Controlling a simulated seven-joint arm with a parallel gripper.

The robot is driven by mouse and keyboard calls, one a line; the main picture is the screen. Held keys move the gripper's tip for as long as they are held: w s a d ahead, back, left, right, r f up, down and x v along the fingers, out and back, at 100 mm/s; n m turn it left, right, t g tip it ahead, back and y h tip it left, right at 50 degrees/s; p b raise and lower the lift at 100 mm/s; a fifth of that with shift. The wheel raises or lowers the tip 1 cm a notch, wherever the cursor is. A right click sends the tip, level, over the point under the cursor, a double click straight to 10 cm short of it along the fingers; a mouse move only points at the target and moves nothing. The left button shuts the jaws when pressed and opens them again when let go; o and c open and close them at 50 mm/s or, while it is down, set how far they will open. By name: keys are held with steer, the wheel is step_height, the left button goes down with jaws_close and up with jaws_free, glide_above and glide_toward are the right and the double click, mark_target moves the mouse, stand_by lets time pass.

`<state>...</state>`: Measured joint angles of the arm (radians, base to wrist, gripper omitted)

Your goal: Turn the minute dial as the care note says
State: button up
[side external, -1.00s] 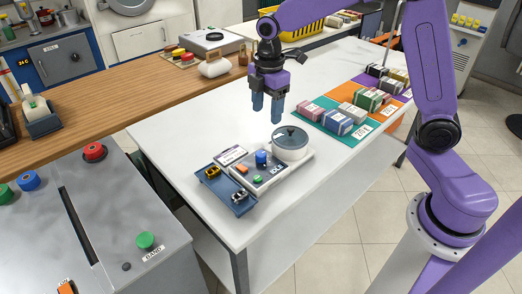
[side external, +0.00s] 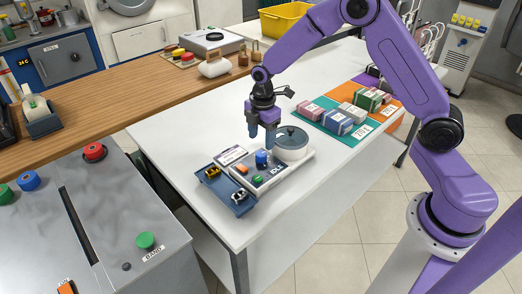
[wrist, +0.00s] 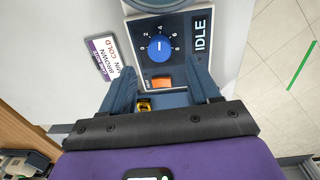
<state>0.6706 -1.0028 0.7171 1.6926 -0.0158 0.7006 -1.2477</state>
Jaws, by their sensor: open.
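The blue minute dial (side external: 261,157) stands on the control panel of a small machine with a round lidded drum (side external: 291,142). In the wrist view the dial (wrist: 160,48) has a white pointer mark and numbers around it; its exact setting is hard to read. My gripper (side external: 262,138) is open and empty, fingers pointing down just above the dial. In the wrist view the gripper (wrist: 160,72) shows the dial ahead between its fingers.
The panel has an orange switch (wrist: 163,83), a green button (side external: 258,179) and an "IDLE" display (wrist: 201,34). Boxes (side external: 337,122) stand on coloured mats behind. The white table's near right is clear.

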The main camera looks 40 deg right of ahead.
mark_target(261, 153)
step_height(261, 153, down, 6)
steer(key=shift+w, duration=0.1)
stand_by(0.4)
steer(key=c, duration=1)
